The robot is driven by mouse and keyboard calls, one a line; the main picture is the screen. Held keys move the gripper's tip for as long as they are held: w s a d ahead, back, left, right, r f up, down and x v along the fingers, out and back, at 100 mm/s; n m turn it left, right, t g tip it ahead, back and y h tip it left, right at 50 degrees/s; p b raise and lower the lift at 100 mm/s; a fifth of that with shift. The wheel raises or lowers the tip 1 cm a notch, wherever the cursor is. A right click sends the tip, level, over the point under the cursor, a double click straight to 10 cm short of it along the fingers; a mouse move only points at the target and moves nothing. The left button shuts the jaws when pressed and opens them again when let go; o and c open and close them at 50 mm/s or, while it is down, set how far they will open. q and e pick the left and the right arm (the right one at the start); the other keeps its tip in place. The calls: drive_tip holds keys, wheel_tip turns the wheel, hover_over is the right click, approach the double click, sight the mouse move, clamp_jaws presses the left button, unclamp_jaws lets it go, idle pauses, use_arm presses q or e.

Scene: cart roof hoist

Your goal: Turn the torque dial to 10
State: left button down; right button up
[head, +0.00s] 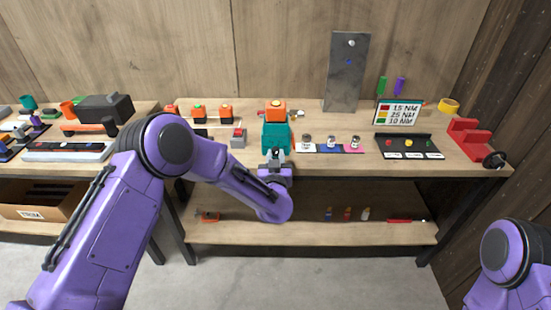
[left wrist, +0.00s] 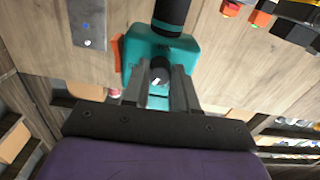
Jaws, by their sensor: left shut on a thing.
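The teal power tool (head: 275,136) stands on the wooden bench with an orange block (head: 275,104) at its top end; it also shows in the left wrist view (left wrist: 190,55). Its small black torque dial (left wrist: 160,68) has a white mark and faces my left wrist camera. My left gripper (left wrist: 160,78) is shut on the dial, one finger on each side; in the head view the gripper (head: 276,164) is at the tool's near end. The dial's numbers are too small to read. My right gripper is out of view.
A sign (head: 398,113) lists 15 NM, 25 NM and 10 NM beside red, yellow and green squares. A black tray (head: 408,153) with coloured pieces and a red stand (head: 470,137) are at the right. A grey metal plate (head: 346,78) stands behind. Small orange-topped blocks (head: 198,112) sit left of the tool.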

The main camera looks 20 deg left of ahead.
use_arm(q)
drive_tip(key=n+b, duration=0.3)
drive_tip(key=n, duration=0.1)
drive_tip(key=shift+f+n+b, duration=0.2)
drive_tip(key=shift+n+b, duration=0.1)
drive_tip(key=shift+b, duration=0.1)
drive_tip(key=n+b, duration=0.4)
drive_tip(key=n, duration=0.1)
drive_tip(key=shift+n, duration=0.3)
drive_tip(key=n+b, duration=0.7)
drive_tip(key=n, duration=0.1)
drive_tip(key=shift+r+b, duration=0.1)
drive_tip(key=shift+b, duration=0.3)
drive_tip(key=shift+r+n+b, duration=0.15)
drive_tip(key=shift+n+b, duration=0.4)
drive_tip(key=shift+n, duration=0.15)
drive_tip(key=c, duration=0.9)
unclamp_jaws()
drive_tip(key=shift+d, duration=0.1)
